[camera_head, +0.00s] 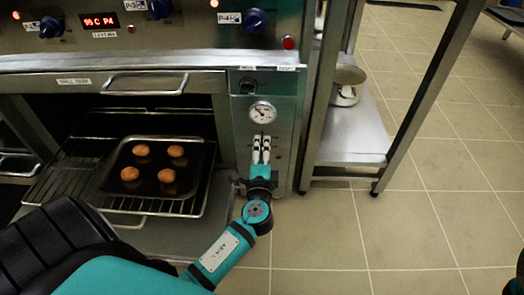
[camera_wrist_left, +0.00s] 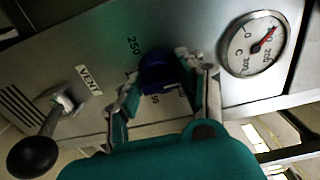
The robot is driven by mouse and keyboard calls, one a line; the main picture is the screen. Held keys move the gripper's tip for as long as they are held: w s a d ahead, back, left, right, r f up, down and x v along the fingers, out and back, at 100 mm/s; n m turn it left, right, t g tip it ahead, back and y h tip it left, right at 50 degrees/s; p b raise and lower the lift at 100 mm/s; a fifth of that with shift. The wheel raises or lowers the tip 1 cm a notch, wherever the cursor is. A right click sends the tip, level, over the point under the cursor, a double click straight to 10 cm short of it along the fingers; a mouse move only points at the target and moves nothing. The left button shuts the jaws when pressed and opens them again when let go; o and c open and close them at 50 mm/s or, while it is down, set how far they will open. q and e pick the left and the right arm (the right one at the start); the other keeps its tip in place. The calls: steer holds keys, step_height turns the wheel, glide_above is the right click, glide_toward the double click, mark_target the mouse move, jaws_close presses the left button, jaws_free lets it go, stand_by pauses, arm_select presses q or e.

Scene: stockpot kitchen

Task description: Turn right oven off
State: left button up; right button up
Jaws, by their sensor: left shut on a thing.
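The oven's control panel (camera_head: 283,115) is the steel strip right of the open oven cavity. In the left wrist view, a dark blue knob (camera_wrist_left: 157,68) sits on this panel by printed numbers, "250" among them. My left gripper (camera_head: 261,150) is at the panel, just below the round gauge (camera_head: 262,112). The left wrist view shows its two fingers (camera_wrist_left: 170,86) on either side of the knob, shut on it. In the head view the gripper hides the knob. The knob's exact pointer position cannot be read.
A dark tray (camera_head: 112,185) with several browned buns rests on the pulled-out oven rack (camera_head: 60,185). A vent lever (camera_wrist_left: 45,135) stands left of the knob. A steel shelf (camera_head: 350,148) with a pot (camera_head: 346,90) is at the right.

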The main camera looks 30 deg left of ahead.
stand_by(0.3)
arm_select(q)
steer(key=o, duration=1.1)
steer(key=v, duration=1.2)
steer(key=shift+s, duration=0.1)
